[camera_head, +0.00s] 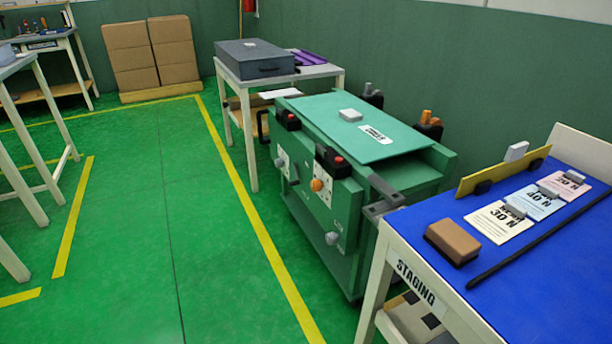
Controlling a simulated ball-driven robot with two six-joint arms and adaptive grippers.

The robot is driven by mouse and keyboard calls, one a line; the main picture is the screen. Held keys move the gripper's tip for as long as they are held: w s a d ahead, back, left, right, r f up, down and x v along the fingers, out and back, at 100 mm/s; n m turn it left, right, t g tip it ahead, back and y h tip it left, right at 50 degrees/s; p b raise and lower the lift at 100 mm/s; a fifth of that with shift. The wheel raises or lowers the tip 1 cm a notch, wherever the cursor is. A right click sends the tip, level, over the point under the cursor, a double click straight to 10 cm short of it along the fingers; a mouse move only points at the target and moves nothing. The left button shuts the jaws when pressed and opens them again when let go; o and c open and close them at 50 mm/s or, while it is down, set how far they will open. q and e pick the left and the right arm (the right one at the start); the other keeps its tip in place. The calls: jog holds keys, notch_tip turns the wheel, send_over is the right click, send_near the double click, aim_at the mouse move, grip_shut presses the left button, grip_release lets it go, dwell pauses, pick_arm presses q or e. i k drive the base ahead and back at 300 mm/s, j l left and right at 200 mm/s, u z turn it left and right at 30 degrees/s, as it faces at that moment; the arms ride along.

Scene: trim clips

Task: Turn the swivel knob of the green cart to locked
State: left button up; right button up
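The green cart (345,208) stands in the middle of the head view, with a lighter green panel (365,130) on top. Its left-facing side carries an orange round knob (317,185) on a pale plate, a grey knob (332,238) lower down, and another small grey knob (280,162) farther back. Markings beside the knobs are too small to read, so I cannot tell which is the swivel knob or its setting. Black blocks with red buttons (338,159) sit along the top edge. Neither of my grippers shows in the view.
The blue-topped staging table (560,262) stands close to the cart's right, with cards, a brown block (452,242) and a black rod on it. A grey case (254,60) rests on a table behind. The green floor (215,240) left of the cart is clear.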

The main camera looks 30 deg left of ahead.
aim_at(332, 238)
jog(key=i+j+z, duration=0.15)
jog(key=j+z, duration=0.15)
jog(key=j, duration=2.15)
jog(key=k+j+z, duration=0.1)
jog(key=j+z, duration=0.2)
jog(key=j, duration=2.1)
